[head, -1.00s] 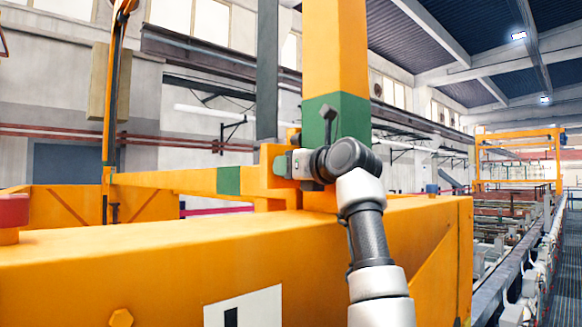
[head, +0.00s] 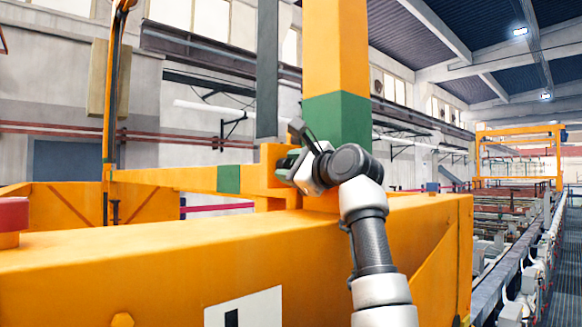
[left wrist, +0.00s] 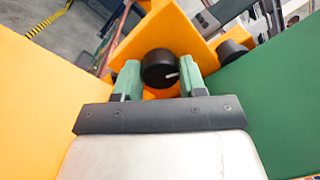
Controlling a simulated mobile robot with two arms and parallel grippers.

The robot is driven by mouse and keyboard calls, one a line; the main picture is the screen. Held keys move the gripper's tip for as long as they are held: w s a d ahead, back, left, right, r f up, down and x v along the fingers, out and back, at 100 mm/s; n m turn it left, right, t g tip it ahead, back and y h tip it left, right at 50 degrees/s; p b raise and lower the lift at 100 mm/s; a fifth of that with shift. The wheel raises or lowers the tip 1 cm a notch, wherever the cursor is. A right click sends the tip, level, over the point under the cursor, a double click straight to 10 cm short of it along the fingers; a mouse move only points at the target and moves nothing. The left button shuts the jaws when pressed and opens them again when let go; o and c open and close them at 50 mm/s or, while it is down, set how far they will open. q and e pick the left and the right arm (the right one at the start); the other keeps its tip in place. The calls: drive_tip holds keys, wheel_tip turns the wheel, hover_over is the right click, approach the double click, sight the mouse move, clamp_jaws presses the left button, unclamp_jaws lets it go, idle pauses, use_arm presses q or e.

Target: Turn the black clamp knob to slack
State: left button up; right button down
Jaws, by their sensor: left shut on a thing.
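The black clamp knob (left wrist: 157,66) is round and dark, with a short white mark on its face pointing right in the left wrist view. It sits against an orange bracket (left wrist: 138,46). My left gripper (left wrist: 160,83) has its two green-padded fingers on either side of the knob, shut on it. In the head view the left gripper (head: 284,165) is at the orange bracket beside the upright post, and the knob is hidden there. My right gripper is not in view.
A second dark round part (left wrist: 232,49) sits right of the knob on the orange metal. The orange post with a green band (head: 337,119) stands close beside my wrist. A wide orange beam (head: 130,262) lies below, and a thinner orange arm (head: 165,179) runs left.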

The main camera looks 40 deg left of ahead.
use_arm(q)
drive_tip(key=n, duration=0.5)
drive_tip(key=shift+f+g, duration=0.1)
drive_tip(key=shift+g, duration=0.2)
drive_tip(key=shift+n, duration=0.4)
drive_tip(key=o, duration=0.9)
drive_tip(key=shift+d, duration=0.1)
drive_tip(key=shift+d, duration=0.1)
drive_tip(key=shift+d+f, duration=0.15)
drive_tip(key=shift+d, duration=0.15)
drive_tip(key=d+b, duration=0.1)
drive_tip(key=d, duration=0.2)
drive_tip(key=d+b, duration=0.1)
drive_tip(key=d, duration=0.2)
drive_tip(key=s+d+b, duration=0.1)
drive_tip(key=d+b, duration=0.1)
drive_tip(key=d, duration=0.1)
drive_tip(key=shift+d+f, duration=0.1)
drive_tip(key=shift+f, duration=0.1)
drive_tip(key=shift+d, duration=0.4)
